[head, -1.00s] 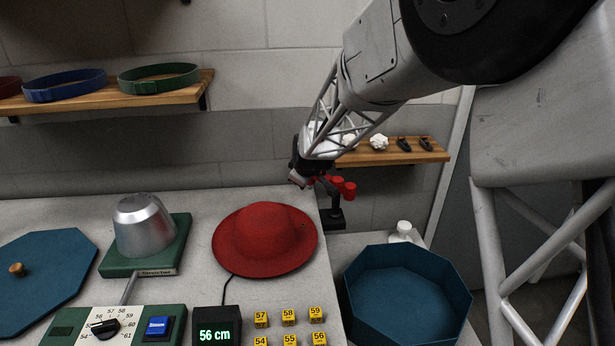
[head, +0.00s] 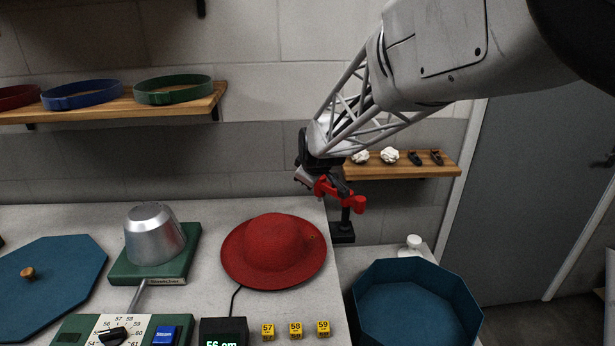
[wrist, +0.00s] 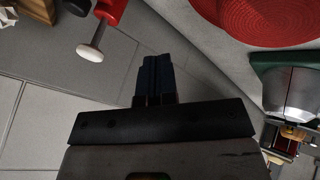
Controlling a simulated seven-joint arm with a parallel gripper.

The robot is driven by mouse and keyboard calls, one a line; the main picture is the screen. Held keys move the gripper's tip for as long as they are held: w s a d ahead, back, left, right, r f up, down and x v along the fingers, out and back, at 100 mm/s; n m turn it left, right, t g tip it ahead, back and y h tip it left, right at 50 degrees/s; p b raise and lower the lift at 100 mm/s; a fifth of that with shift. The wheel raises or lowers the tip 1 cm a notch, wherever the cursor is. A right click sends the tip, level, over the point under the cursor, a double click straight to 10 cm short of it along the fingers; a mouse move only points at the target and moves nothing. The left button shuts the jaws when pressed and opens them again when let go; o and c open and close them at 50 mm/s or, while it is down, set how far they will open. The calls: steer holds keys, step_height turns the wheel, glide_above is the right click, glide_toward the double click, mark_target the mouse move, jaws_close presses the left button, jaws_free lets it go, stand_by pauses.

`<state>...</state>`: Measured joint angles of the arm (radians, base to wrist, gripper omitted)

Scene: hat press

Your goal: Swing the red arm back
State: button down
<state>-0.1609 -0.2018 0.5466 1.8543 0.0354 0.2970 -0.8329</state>
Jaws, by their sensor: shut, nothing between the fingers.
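The red arm (head: 350,200) sits on a black post with a dark base (head: 342,236) at the back right corner of the bench. In the wrist view, a red piece (wrist: 110,10) at the top carries a rod with a pale round end (wrist: 90,52). My gripper (head: 301,180) is beside the red arm's left end in the head view. Whether they touch cannot be told there. In the wrist view, my gripper's dark fingers (wrist: 155,75) are shut and empty, with a gap between them and the pale end.
A red hat (head: 272,250) lies left of the post and also shows in the wrist view (wrist: 270,18). A metal block (head: 153,235) stands on a green base. An open blue box (head: 415,300) is at the right. A wooden shelf (head: 400,168) is behind the red arm.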

steer(key=w+n+g+h, duration=0.1)
steer(key=n, duration=0.4)
steer(key=w+a+r+n+g+h, duration=0.1)
steer(key=w+n+g+h, duration=0.1)
steer(key=n, duration=0.3)
steer(key=w+a+r+n+g+h, duration=0.1)
steer(key=n, duration=0.3)
steer(key=shift+w+a+n+h, duration=0.1)
steer(key=shift+w+n+h, duration=0.05)
steer(key=shift+n+h, duration=0.2)
steer(key=shift+f, duration=0.15)
steer(key=w+d+f, duration=0.5)
steer(key=d+f, duration=0.1)
steer(key=f, duration=0.3)
stand_by(0.4)
